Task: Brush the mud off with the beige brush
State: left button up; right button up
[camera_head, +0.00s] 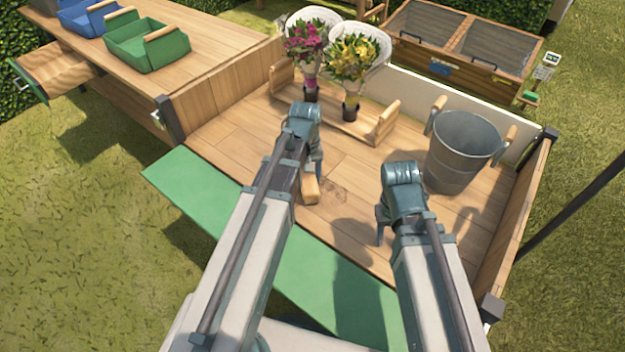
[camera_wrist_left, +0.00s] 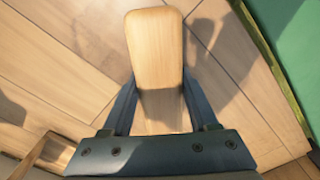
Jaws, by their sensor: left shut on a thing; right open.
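The beige brush (camera_head: 310,189) is a light wooden block in my left gripper (camera_head: 313,168). In the left wrist view the brush (camera_wrist_left: 155,48) sits between both fingers, its long end pointing to the top of the picture. Its bristles do not show. A faint brown mud smudge (camera_head: 334,187) lies on the wooden cart floor (camera_head: 350,240), just right of the brush. I cannot tell whether the brush touches the floor. My right gripper (camera_head: 392,224) is open and empty above the floor, right of the smudge.
A wooden carrier (camera_head: 362,133) with pink flowers (camera_head: 306,42) and yellow flowers (camera_head: 352,62) stands at the back. A metal bucket (camera_head: 459,155) stands at the right, near the cart's side wall (camera_head: 518,215). A green flap (camera_head: 225,205) borders the front.

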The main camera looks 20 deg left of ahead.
pick_arm(q)
jog(key=shift+w+a+f, duration=0.1)
jog(key=shift+w+a, duration=0.05)
jog(key=shift+a, duration=0.2)
grip_shut()
jog(key=shift+w+a, duration=0.35)
jog(key=shift+a, duration=0.5)
jog(key=shift+w+a, duration=0.3)
jog(key=shift+a, duration=0.5)
jog(key=shift+w, duration=0.1)
jog(key=shift+w+d, duration=0.35)
jog(key=shift+w, duration=0.2)
jog(key=shift+s+d, duration=0.35)
jog(key=shift+d, duration=0.5)
jog(key=shift+s+d, duration=0.3)
jog(key=shift+d, duration=0.5)
